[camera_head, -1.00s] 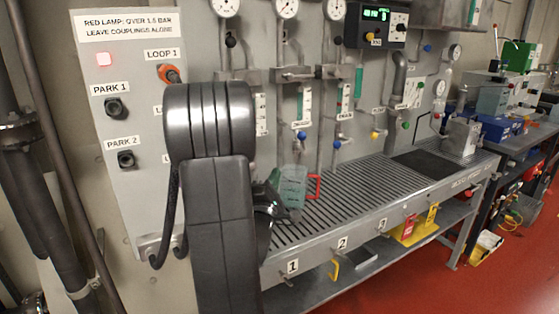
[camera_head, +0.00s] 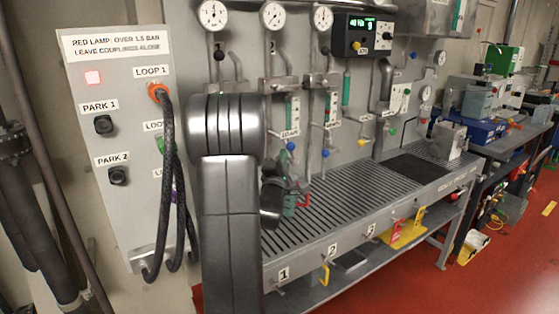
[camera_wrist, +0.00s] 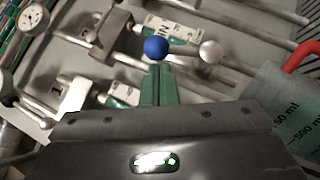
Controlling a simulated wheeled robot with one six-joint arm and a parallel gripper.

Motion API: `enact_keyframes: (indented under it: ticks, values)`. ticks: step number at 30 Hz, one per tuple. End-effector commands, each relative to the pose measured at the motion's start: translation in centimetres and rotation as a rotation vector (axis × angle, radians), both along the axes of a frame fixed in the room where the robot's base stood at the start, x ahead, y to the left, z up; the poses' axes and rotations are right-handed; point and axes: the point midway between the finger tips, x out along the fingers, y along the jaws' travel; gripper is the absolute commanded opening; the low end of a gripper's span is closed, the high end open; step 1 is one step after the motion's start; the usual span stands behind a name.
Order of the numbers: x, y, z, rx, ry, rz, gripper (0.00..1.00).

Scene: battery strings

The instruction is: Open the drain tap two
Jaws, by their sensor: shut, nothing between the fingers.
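My gripper (camera_wrist: 157,68) is shut and empty, its green fingers together. In the wrist view the fingertips point at a blue ball knob (camera_wrist: 157,47); I cannot tell whether they touch it. A silver ball end (camera_wrist: 210,52) is right of the knob. In the head view my gripper (camera_head: 274,190) is low in front of the panel, its fingertips hard to make out. Blue knobs show on the pipework, one at the left (camera_head: 291,146) and one further right (camera_head: 325,153). I cannot tell which is drain tap two.
A clear jug (camera_wrist: 280,105) with a red handle (camera_wrist: 303,55) is close to my gripper's right. The slatted bench (camera_head: 350,190) has room to the right. Front number plates (camera_head: 332,249) and small handles line its edge. Dark hoses (camera_head: 168,190) hang at left.

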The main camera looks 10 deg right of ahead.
Motion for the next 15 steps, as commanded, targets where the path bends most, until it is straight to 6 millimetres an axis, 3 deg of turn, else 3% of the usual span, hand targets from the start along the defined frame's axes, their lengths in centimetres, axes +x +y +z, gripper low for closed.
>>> enact_keyframes:
  ticks: [8,15]
  values:
    - [0.0,-0.1,0.3,0.021,0.007,-0.001,0.0]
    - [0.2,-0.7,1.4,0.163,0.058,0.0,0.0]
